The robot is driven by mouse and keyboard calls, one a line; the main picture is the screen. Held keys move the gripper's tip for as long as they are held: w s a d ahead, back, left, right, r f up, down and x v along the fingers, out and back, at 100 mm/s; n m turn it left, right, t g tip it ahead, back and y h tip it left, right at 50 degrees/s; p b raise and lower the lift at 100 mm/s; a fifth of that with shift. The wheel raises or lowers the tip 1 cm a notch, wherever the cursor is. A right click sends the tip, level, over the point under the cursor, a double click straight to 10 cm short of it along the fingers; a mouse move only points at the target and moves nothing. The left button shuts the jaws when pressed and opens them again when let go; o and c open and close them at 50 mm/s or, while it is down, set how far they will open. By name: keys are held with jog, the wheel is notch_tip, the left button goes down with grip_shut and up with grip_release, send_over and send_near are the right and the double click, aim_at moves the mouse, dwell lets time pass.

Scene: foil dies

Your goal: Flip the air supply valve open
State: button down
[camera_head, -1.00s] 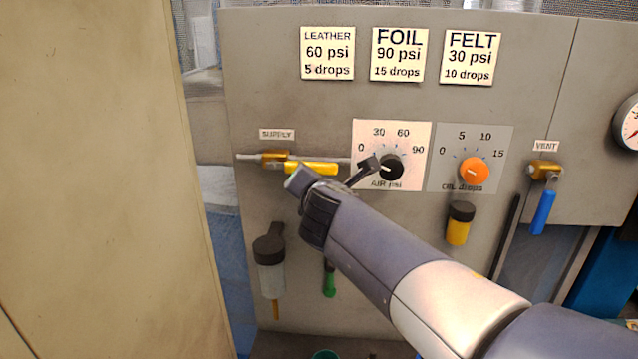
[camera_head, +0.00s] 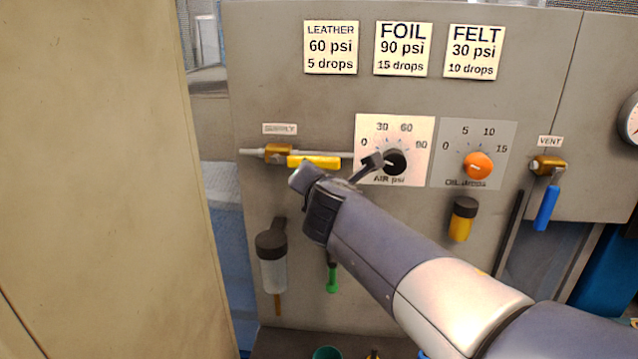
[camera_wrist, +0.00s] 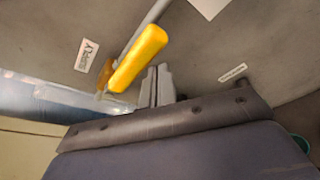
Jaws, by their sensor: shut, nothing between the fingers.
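The air supply valve has a brass body (camera_head: 278,153) under the SUPPLY label (camera_head: 280,129), on a thin horizontal grey pipe. Its yellow handle (camera_head: 314,162) points right, lying roughly along the pipe just below it. In the wrist view the yellow handle (camera_wrist: 138,58) slants along the pipe (camera_wrist: 147,24), with the brass body partly behind its lower end. My gripper (camera_wrist: 158,72) is shut and empty, its grey fingers just right of the handle; I cannot tell whether they touch it.
Right of the valve are the AIR psi knob (camera_head: 396,162) and the orange oil drops knob (camera_head: 478,166). A vent valve with a blue handle (camera_head: 546,208) is further right. A clear filter bowl (camera_head: 272,272) hangs below. A tan panel (camera_head: 95,180) stands at left.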

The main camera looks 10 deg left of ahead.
jog(key=s+b, duration=0.2)
jog(key=s, duration=0.7)
jog(key=shift+s, duration=0.25)
jog(key=shift+w+f, duration=0.1)
